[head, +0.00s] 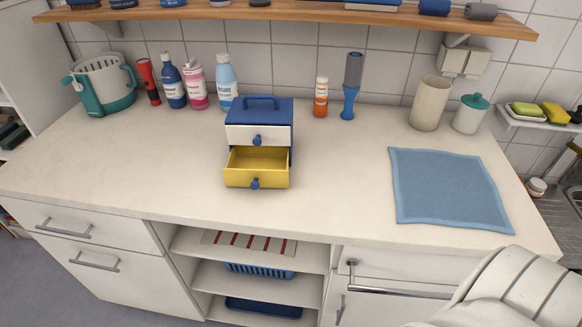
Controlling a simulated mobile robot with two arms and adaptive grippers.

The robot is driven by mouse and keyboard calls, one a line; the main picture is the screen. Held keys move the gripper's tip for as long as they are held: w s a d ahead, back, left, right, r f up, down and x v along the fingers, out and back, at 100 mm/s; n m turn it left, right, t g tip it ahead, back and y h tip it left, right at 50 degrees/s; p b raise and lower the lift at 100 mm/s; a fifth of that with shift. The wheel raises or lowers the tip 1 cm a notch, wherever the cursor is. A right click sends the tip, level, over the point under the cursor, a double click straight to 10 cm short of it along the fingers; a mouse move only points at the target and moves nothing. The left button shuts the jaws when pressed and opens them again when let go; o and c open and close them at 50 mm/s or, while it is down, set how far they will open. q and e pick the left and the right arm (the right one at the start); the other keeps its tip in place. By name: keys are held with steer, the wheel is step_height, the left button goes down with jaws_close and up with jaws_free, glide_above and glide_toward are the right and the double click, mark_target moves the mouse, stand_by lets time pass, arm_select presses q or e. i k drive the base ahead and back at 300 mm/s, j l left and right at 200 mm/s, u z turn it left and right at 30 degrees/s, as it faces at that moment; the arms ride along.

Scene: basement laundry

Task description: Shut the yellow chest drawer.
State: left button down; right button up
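A small blue chest (260,108) with a carrying handle on top stands on the countertop, left of the middle of the head view. It has a white upper drawer (270,136), which looks shut. The yellow lower drawer (238,178) is pulled out toward me, and its inside looks empty. A round blue knob (255,184) sits on the yellow drawer's front. A white part of my own arm shows at the lower right. Neither gripper is in view.
The countertop (140,165) is clear in front of and left of the chest. A blue cloth (450,188) lies to the right. Several bottles, a teal-and-white basket (104,85) and a beige cup (429,103) stand along the back. A wooden shelf (290,13) hangs above.

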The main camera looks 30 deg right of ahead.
mark_target(253, 167)
steer(key=z, duration=0.7)
